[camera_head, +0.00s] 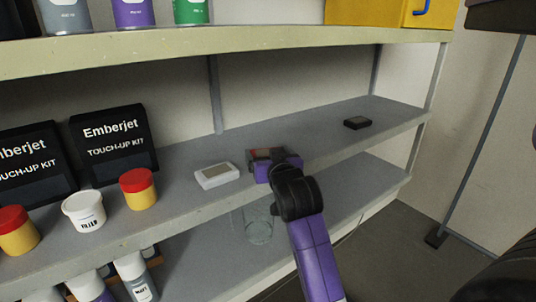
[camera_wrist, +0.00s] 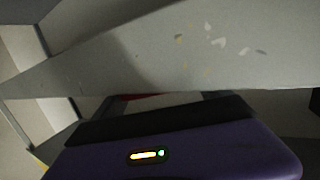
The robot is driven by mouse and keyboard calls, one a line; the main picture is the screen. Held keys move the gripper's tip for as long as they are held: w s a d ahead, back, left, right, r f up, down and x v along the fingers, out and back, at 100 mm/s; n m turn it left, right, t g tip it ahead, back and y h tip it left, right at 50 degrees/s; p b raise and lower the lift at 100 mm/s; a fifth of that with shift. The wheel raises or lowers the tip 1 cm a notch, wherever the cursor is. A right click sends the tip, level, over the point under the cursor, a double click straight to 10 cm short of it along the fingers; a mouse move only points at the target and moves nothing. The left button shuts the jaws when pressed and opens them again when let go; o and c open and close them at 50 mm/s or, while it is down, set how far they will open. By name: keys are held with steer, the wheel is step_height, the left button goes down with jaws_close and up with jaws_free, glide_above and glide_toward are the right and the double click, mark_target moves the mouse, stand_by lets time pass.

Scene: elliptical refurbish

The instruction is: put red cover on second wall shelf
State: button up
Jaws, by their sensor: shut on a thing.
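My gripper (camera_head: 267,158) reaches in over the front edge of the middle wall shelf (camera_head: 330,142), right of a white device. It is shut on the red cover (camera_head: 258,154), of which only a small red patch shows between the dark jaws. In the wrist view a thin strip of the red cover (camera_wrist: 124,98) shows past my gripper's dark front edge; the rest is hidden. The pale shelf edge (camera_wrist: 200,55) runs close by across the wrist view. I cannot tell whether the cover touches the shelf.
A white device (camera_head: 216,175) lies just left of my gripper; a small black box (camera_head: 357,123) lies further right. Red-lidded jars (camera_head: 138,188), a white tub (camera_head: 84,211) and black kits (camera_head: 114,144) stand at left. A clear glass (camera_head: 258,223) is on the lower shelf.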

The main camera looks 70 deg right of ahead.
steer(key=o, duration=1.5)
steer(key=shift+f, duration=0.1)
steer(key=shift+r, duration=0.2)
steer(key=shift+s+a, duration=0.15)
steer(key=shift+a, duration=0.1)
steer(key=p+v, duration=0.6)
steer(key=v, duration=0.5)
steer(key=shift+p, duration=0.4)
steer(key=shift+s+a, duration=0.15)
